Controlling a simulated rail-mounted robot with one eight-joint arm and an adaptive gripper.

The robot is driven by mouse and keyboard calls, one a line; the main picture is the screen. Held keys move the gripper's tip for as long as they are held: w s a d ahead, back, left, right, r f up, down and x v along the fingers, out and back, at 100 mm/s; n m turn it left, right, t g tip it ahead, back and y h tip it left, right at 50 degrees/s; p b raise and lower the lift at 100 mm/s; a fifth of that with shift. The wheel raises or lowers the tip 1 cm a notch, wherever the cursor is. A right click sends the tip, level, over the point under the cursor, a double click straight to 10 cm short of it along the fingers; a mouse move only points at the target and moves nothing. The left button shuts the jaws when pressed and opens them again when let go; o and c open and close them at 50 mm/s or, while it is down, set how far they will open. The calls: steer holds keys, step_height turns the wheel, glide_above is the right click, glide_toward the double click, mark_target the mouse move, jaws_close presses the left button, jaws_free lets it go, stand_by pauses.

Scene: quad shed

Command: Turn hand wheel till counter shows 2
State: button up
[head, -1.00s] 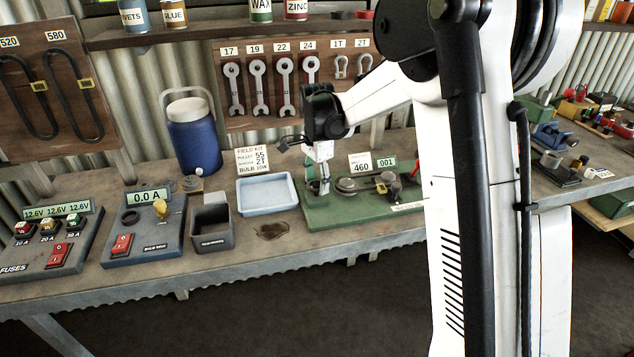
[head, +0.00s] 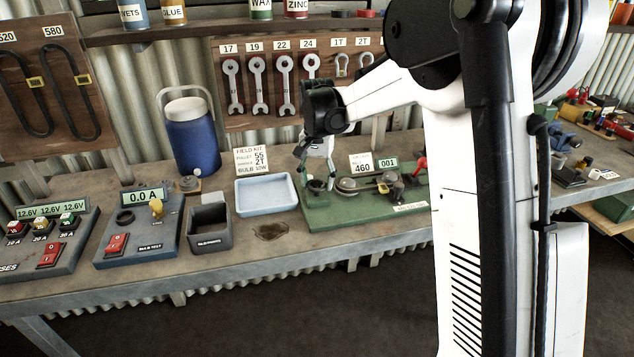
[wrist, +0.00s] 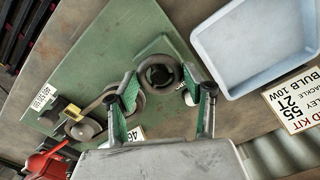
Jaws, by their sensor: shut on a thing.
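The green board (head: 350,215) stands on the bench with the counter (head: 387,163), which reads 001. The hand wheel (head: 316,186) is a dark round piece at the board's left end, partly covered by my gripper (head: 318,174). In the wrist view the hand wheel (wrist: 158,75) shows as a dark ring between the two green-padded fingers of my gripper (wrist: 160,76). The gripper is shut on it, one finger at each side. The exact contact is small and hard to make out.
A pale blue tray (head: 266,195) and a dark grey open box (head: 209,230) stand left of the board. Pulleys with a belt (head: 347,185) and a red handle (head: 420,166) are on the board to the right. A 460 card (head: 361,163) stands behind it.

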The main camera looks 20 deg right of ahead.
mark_target(317, 183)
steer(key=shift+n, duration=0.3)
steer(key=o, duration=1.1)
steer(key=shift+o, duration=0.2)
step_height(317, 183, up, 12)
